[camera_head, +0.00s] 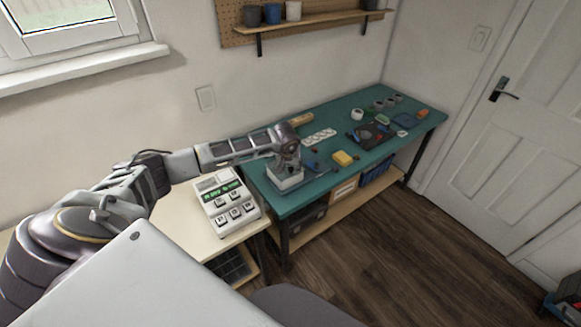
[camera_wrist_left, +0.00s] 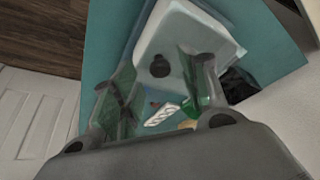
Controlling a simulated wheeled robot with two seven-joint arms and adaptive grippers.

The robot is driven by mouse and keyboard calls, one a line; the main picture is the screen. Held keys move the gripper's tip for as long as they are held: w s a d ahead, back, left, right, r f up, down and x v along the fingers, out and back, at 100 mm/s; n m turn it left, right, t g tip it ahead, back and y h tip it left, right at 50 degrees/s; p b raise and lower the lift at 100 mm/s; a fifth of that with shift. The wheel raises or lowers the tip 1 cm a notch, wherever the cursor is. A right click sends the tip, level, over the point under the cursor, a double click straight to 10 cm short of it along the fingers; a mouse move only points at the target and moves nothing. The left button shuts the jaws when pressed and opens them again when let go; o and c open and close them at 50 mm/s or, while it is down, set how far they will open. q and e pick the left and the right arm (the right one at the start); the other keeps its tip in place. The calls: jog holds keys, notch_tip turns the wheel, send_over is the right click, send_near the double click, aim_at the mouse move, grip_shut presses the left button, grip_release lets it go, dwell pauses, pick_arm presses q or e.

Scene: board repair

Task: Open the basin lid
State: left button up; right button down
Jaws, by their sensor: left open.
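The basin (camera_head: 285,180) is a small whitish box near the front left corner of the teal workbench. In the left wrist view its pale lid (camera_wrist_left: 180,28) appears to lie flat on top, with a round dark knob (camera_wrist_left: 159,66) on it. My left gripper (camera_head: 288,163) is directly over the basin and hides part of it in the head view. In the left wrist view the open left gripper (camera_wrist_left: 156,64) has one finger on each side of the knob. I cannot tell whether the fingers touch it. My right gripper is not in view.
A white machine with large buttons (camera_head: 228,203) stands left of the teal workbench (camera_head: 310,192). A yellow block (camera_head: 343,158), a white perforated strip (camera_head: 319,137) and a dark mat with parts (camera_head: 371,134) lie to the right. A shelf with cups (camera_head: 310,20) hangs behind.

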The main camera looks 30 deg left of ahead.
pick_arm(q)
jog(key=shift+w+a+f, duration=0.1)
jog(key=shift+w+f, duration=0.1)
jog(key=shift+f, duration=0.3)
grip_shut()
